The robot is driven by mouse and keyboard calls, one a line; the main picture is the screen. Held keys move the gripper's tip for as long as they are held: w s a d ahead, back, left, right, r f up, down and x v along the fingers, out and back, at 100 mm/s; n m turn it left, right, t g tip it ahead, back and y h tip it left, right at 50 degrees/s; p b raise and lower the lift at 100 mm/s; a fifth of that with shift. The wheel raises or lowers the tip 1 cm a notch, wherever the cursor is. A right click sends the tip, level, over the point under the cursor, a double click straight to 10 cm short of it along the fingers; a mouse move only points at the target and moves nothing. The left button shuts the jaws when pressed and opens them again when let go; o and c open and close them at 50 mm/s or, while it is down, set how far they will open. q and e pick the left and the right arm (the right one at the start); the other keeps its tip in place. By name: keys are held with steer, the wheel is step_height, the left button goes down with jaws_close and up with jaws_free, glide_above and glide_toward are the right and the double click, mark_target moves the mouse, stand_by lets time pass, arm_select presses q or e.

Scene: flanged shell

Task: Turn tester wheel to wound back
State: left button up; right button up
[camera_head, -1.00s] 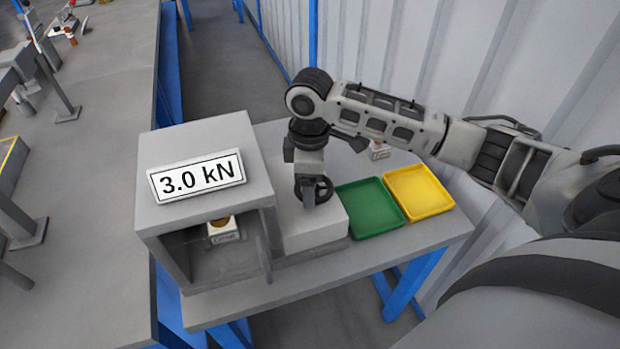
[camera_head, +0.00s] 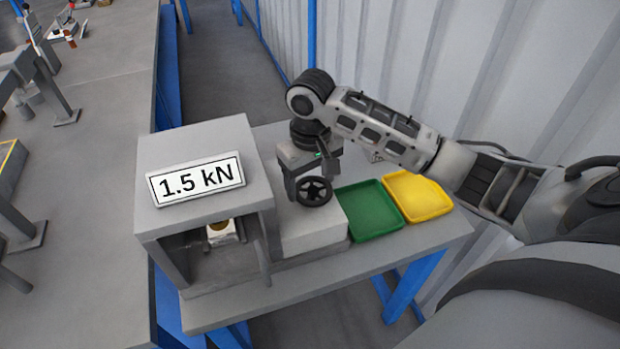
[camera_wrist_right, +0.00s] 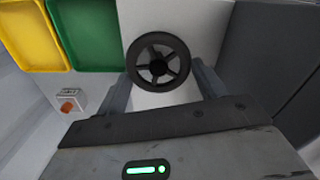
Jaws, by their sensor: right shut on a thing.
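The tester is a grey box (camera_head: 165,205) with an open front, and its sign (camera_head: 196,180) reads 1.5 kN. The dark spoked tester wheel (camera_head: 314,191) sits on the light block at the box's right side. My right gripper (camera_head: 308,184) reaches down over the wheel and is shut on it. In the right wrist view, my fingers (camera_wrist_right: 163,72) stand on either side of the wheel (camera_wrist_right: 158,62). A white piece with a brownish round top (camera_head: 221,231) sits inside the box, partly hidden by its roof. My left gripper is out of view.
A green tray (camera_head: 369,211) and a yellow tray (camera_head: 418,196) lie right of the wheel and look empty. A small white box with an orange mark (camera_wrist_right: 70,104) shows in the right wrist view. A long grey workbench (camera_head: 95,180) runs along the left.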

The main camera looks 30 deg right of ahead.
mark_target(315, 186)
steer(key=m, duration=0.6)
steer(key=shift+d+m, duration=0.25)
steer(key=shift+m, duration=0.05)
steer(key=m, duration=0.5)
steer(key=shift+s+d, duration=0.1)
steer(key=shift+d, duration=0.05)
steer(key=shift+r+m, duration=0.1)
steer(key=shift+m, duration=0.2)
steer(key=o, duration=1)
step_height(315, 186, up, 16)
steer(key=shift+s+f, duration=0.1)
